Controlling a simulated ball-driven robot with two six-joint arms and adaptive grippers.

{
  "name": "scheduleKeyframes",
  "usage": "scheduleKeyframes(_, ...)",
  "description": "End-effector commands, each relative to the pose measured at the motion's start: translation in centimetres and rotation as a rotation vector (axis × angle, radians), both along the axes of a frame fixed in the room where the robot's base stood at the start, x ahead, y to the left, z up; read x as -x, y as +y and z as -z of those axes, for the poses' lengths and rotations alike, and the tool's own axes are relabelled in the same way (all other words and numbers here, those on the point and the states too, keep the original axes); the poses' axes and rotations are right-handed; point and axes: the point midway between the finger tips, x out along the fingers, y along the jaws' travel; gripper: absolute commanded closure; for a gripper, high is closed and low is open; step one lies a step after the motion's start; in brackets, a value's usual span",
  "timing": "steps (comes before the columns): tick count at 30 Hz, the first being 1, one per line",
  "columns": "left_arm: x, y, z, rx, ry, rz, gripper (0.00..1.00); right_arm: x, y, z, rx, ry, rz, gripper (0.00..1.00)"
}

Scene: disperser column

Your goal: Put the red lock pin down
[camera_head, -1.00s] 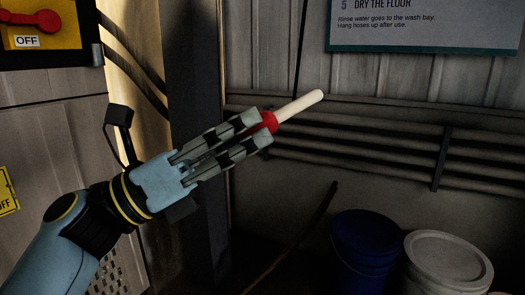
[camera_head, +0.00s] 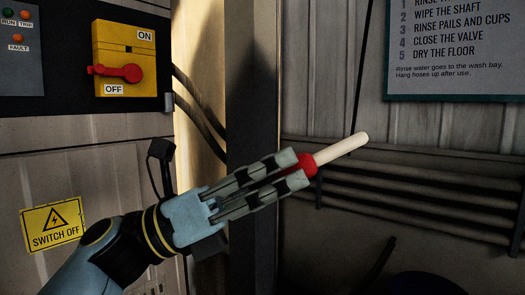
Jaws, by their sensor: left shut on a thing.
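The red lock pin (camera_head: 301,165) shows as a red part between the fingertips of my left gripper (camera_head: 288,170), with a pale cream rod (camera_head: 342,150) pointing up and right from it. My left gripper is shut on the red part. It holds the pin in the air in front of the dark post and the wall pipes. The fingers hide part of the red piece. My right gripper is not in view.
A yellow switch box (camera_head: 128,58) with a red handle (camera_head: 118,72) is on the cabinet at upper left, above a yellow SWITCH OFF sign (camera_head: 53,223). A dark post (camera_head: 252,100) stands behind my gripper. Pipes (camera_head: 420,190) run along the wall. A notice board (camera_head: 455,50) hangs at upper right.

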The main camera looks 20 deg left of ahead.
Motion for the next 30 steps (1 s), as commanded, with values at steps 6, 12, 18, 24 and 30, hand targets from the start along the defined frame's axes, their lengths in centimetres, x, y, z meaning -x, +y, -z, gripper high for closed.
scheduleKeyframes(6, -1.6, -1.4, 2.5, 0.003, -0.002, 0.281, 1.0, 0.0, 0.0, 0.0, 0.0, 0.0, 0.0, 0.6)
scheduleKeyframes(12, -2.4, -2.4, 4.4, 0.003, -0.001, 0.485, 1.0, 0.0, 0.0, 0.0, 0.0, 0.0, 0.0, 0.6)
scheduleKeyframes(18, -2.9, -3.0, 5.5, 0.003, -0.001, 0.592, 1.0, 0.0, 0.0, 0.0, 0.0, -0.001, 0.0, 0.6)
scheduleKeyframes(24, -2.1, -2.9, 7.6, 0.002, 0.003, 0.623, 1.0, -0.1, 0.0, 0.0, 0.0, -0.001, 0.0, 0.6)
scheduleKeyframes(30, 1.8, -2.5, 12.2, 0.003, 0.007, 0.546, 1.0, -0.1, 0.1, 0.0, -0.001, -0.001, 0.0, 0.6)
